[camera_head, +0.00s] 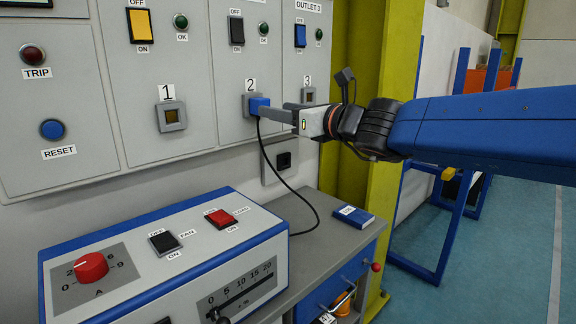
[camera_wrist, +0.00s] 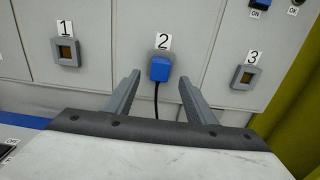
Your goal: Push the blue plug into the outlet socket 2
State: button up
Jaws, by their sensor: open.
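The blue plug (camera_head: 259,105) sits at outlet socket 2 (camera_head: 247,99), under the label 2, with a black cable hanging from it. I cannot tell how deep the plug is in the socket. In the wrist view the plug (camera_wrist: 160,68) covers most of the socket, upper centre. My gripper (camera_head: 278,112) reaches in from the right in the head view, its tips close to the plug. In the wrist view my gripper (camera_wrist: 160,82) is open, its fingers spread left and right of the plug's line, with nothing between them.
Empty sockets 1 (camera_head: 171,117) and 3 (camera_head: 308,95) flank socket 2. Below stand a bench (camera_head: 318,232) with a blue booklet (camera_head: 353,216) and a control box (camera_head: 165,262) with switches. A yellow-green post (camera_head: 352,185) rises behind my arm. The plug's cable (camera_head: 284,183) loops down to the bench.

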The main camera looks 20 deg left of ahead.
jog(key=v, duration=1.1)
